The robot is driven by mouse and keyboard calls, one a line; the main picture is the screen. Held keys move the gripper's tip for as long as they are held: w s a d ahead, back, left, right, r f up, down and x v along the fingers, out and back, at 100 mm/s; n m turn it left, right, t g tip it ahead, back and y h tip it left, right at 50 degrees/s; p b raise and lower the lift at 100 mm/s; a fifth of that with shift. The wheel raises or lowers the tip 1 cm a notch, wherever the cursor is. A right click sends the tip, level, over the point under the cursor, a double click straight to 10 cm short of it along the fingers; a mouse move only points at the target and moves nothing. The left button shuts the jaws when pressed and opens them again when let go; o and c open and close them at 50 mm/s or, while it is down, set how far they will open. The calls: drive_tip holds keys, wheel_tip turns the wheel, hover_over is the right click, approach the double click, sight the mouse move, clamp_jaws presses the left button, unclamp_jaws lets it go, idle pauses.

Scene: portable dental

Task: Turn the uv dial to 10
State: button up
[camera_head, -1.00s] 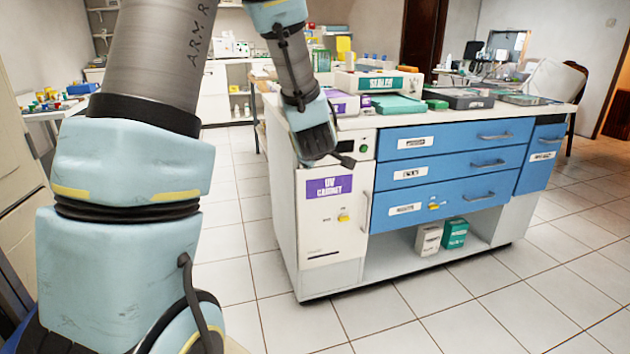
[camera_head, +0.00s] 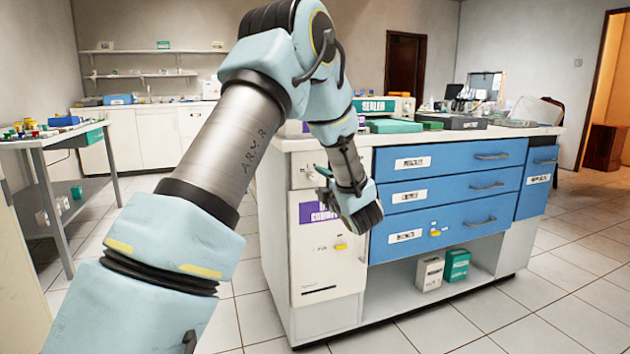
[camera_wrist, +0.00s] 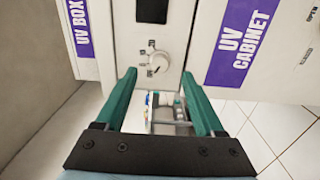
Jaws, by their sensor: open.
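The UV dial (camera_wrist: 158,60) is a round whitish knob on a white panel, straight ahead of my gripper in the wrist view. Small marks surround it, too small to read, so its setting is unclear. My gripper (camera_wrist: 158,80) is open, its two green fingers apart on either side below the dial, with nothing seen between their tips but panel. The UV cabinet (camera_head: 325,270) stands at the counter's left end in the head view, its purple label partly behind my gripper (camera_head: 322,172). The dial is not visible in the head view.
In the wrist view, a dark display (camera_wrist: 153,12) sits above the dial, a UV BOX label (camera_wrist: 78,25) at left and a UV CABINET label (camera_wrist: 238,42) at right. Blue drawers (camera_head: 450,190) lie right of the cabinet. Tiled floor (camera_head: 560,290) in front is clear.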

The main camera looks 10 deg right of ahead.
sight(314, 177)
drive_tip(key=shift+w+a, duration=0.15)
drive_tip(key=shift+w, duration=1)
drive_tip(key=shift+w+a, duration=0.15)
drive_tip(key=shift+w, duration=0.95)
clamp_jaws()
